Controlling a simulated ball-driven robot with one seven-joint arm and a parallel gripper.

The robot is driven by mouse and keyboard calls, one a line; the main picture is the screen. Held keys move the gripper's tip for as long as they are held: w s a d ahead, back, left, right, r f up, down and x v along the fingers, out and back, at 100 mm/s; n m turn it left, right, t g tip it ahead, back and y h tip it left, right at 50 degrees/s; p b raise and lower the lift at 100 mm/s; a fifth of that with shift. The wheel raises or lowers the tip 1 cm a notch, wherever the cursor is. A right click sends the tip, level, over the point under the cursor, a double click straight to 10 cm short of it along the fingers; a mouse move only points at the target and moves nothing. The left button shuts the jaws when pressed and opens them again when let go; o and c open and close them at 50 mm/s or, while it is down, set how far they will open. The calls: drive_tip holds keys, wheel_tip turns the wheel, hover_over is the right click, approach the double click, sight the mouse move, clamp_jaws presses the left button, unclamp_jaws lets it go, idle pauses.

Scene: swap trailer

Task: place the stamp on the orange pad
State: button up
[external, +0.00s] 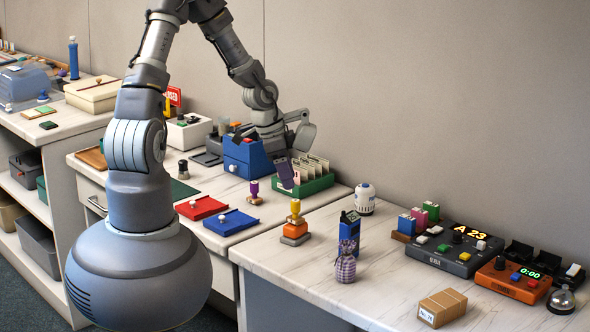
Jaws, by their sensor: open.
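My gripper (285,152) is behind and above the stamps, near the blue box and the green card tray, and is apart from the orange stamp. Its jaws are open but small and partly merged with the objects around them.
Flat red (201,208) and blue (231,222) pads lie left of the stamp. A blue box (247,158) and green card tray (303,187) stand behind.

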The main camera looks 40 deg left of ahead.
drive_tip(key=p+v, duration=0.1)
drive_tip(key=v, duration=0.3)
drive_tip(key=shift+a+r+p, duration=0.1)
drive_tip(key=shift+r+p, duration=0.2)
drive_tip(key=shift+p, duration=0.1)
drive_tip(key=w+a+r+n+t+y, duration=0.15)
drive_tip(key=w+r, duration=0.25)
drive_tip(key=r, duration=0.4)
drive_tip(key=w+r+n+t, duration=0.15)
drive_tip(key=w+r, duration=0.25)
drive_tip(key=r, duration=0.5)
drive_tip(key=w+r+n+t+y, duration=0.1)
drive_tip(key=w+r+t, duration=0.25)
drive_tip(key=r, duration=0.45)
drive_tip(key=s+r+n+t, duration=0.1)
drive_tip(key=s+r+t, duration=0.1)
drive_tip(key=r, duration=1)
drive_tip(key=s+r+n+t, duration=0.2)
drive_tip(key=s+r, duration=0.2)
drive_tip(key=r, duration=0.8)
drive_tip(key=s+r+n+t, duration=0.2)
drive_tip(key=s+r, duration=0.2)
drive_tip(key=r, duration=0.9)
